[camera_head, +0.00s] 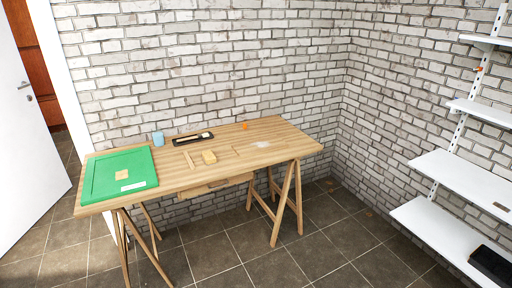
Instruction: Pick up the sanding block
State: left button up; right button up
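A small yellow-tan block (209,157) lies on the wooden trestle table (290,143), near the middle of its front half; it looks like the sanding block. A flat pale wooden piece (122,174) lies on the green mat (105,185) at the table's left end. Neither of my grippers shows in the head view, and nothing is seen touching the block.
Around the block are a thin wooden strip (189,159), a black tray (193,139), a blue cup (158,139) and a small orange object (245,126). Trestle legs (274,215) stand below. White shelves (450,240) line the right wall.

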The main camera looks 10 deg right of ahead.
aim_at(209, 158)
jog(key=i+u, duration=0.15)
jog(key=i, duration=0.8)
